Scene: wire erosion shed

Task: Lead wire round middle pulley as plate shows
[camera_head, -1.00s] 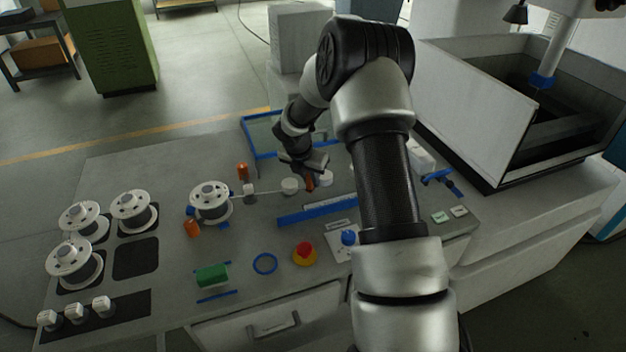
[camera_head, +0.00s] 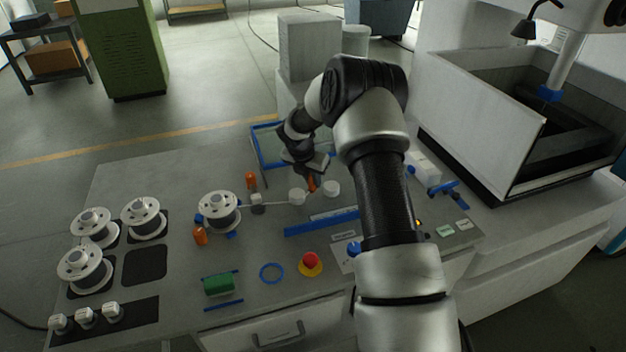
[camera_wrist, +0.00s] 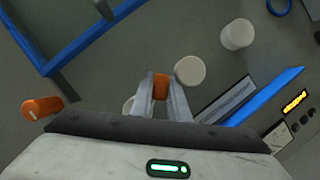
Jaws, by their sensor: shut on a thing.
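My gripper (camera_wrist: 160,92) is shut on a small orange piece (camera_wrist: 160,86), which also shows in the head view (camera_head: 312,185). The middle pulley (camera_wrist: 189,70) is a white cylinder just beside the fingertips; it also shows in the head view (camera_head: 332,188). Whether they touch I cannot tell. The left pulley (camera_head: 297,197) is partly hidden behind the fingers in the wrist view. The third pulley (camera_wrist: 237,34) stands beyond. A thin wire (camera_head: 277,204) runs from the spool (camera_head: 219,206) past a white block (camera_head: 257,198) towards the left pulley; its course beyond is unclear. The plate (camera_wrist: 226,101) is too small to read.
A blue bar (camera_head: 305,228) lies in front of the pulleys and a blue-edged tray (camera_head: 259,150) behind. An upright orange peg (camera_head: 251,180) stands near the white block. Several spools stand at left. A red button (camera_head: 311,262) is at the front.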

